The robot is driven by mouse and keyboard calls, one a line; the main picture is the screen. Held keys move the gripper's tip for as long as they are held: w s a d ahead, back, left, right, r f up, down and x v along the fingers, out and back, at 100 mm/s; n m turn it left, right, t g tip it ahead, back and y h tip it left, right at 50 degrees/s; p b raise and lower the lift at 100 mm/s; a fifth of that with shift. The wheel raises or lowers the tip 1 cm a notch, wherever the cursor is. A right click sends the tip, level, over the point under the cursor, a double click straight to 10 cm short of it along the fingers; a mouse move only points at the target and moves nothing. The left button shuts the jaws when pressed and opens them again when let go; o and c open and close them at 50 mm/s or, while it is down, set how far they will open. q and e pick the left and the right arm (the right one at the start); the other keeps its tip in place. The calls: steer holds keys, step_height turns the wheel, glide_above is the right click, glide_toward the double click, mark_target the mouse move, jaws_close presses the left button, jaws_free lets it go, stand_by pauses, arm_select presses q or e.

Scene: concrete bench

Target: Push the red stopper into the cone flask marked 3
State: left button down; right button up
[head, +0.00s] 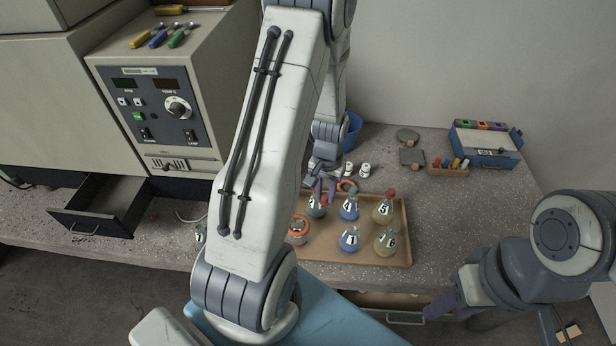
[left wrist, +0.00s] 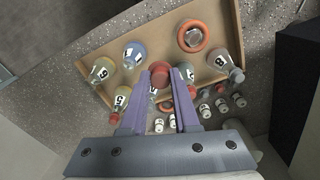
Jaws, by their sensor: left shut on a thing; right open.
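My left gripper (head: 324,192) is shut on the red stopper (left wrist: 159,75), which shows between the fingertips (left wrist: 170,76) in the left wrist view. The stopper is held above the tray. My right gripper (head: 442,304) is open and empty at the bench's front right.
The tray (head: 402,258) also holds flask 4 (head: 349,209), flask 5 (head: 382,211) with a red top, flask 6 (head: 386,242), another blue flask (head: 349,240), and an orange ring (head: 298,231). Small white bottles (head: 365,170) stand behind. An open drawer (head: 98,212) is left.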

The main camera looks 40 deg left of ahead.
arm_select(q)
steer(key=s+a+r+n, duration=0.2)
steer(key=a, duration=0.5)
step_height(320, 180, down, 11)
steer(key=a+b, duration=0.1)
steer(key=b, duration=0.8)
steer(key=shift+f, duration=0.2)
steer(key=shift+s+d+f, duration=0.1)
steer(key=shift+s+f, duration=0.05)
steer(key=shift+s, duration=0.2)
steer(key=shift+f, duration=0.25)
steer(key=shift+f+b, duration=0.5)
steer(key=shift+b, duration=0.1)
steer(key=shift+f, duration=0.3)
steer(key=shift+f+b, duration=0.35)
steer(key=shift+b, duration=0.1)
